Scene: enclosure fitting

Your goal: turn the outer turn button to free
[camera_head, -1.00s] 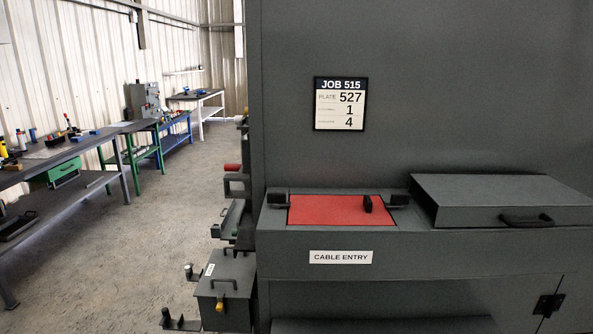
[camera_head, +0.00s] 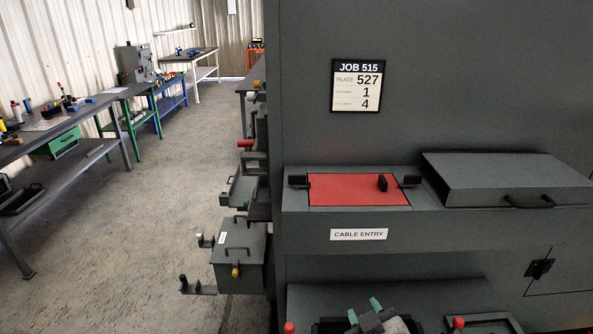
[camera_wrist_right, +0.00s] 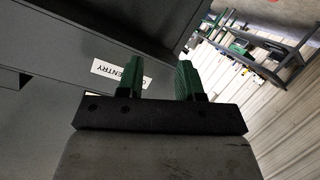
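A red plate (camera_head: 343,190) lies on the ledge marked CABLE ENTRY, with a small black upright handle (camera_head: 382,183) near its right end. A black turn button sits at each side of the plate: the left one (camera_head: 298,182) and the right one (camera_head: 411,181). I cannot tell which is the outer one. My right gripper (camera_head: 364,312) shows at the bottom edge of the head view, below and in front of the ledge, apart from both buttons. In the right wrist view (camera_wrist_right: 160,80) its green fingers are spread with nothing held between them. My left gripper is out of view.
A grey box lid with a handle (camera_head: 500,180) stands right of the plate. The CABLE ENTRY label (camera_head: 359,234) is on the ledge front. A grey box (camera_head: 238,255) and brackets stick out at the cabinet's left side. Benches (camera_head: 60,135) stand far left, with open floor between.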

